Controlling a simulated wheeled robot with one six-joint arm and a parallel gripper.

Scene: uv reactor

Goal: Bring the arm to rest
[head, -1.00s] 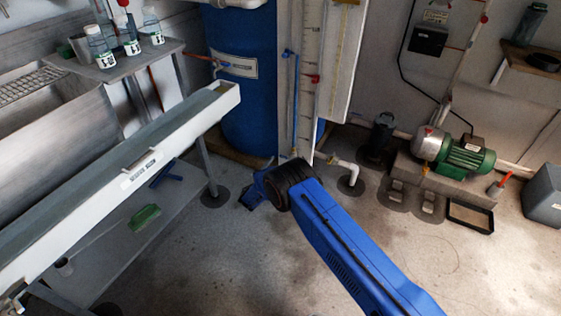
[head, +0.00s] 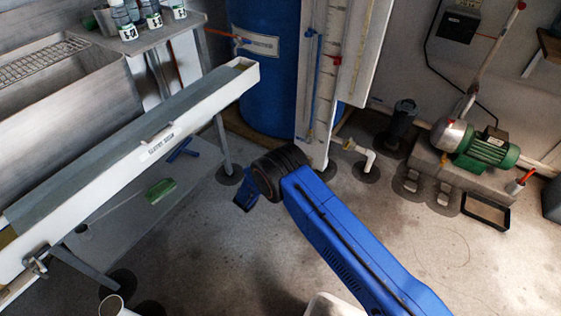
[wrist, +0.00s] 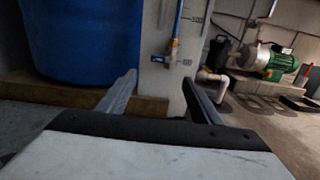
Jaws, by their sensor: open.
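My blue arm reaches forward from the lower right in the head view, with its dark round joint near the middle. The blue tank (wrist: 85,38) stands to the left of that column. The column (head: 318,90) and the tank (head: 262,95) also show in the head view, beyond the arm.
A long white-edged trough (head: 150,150) runs along the left. A steel shelf (head: 150,38) with bottles stands behind it. A green pump (head: 487,150) sits on a concrete block at the right, with a black tray (head: 486,212) before it. The floor right of my arm is mostly clear.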

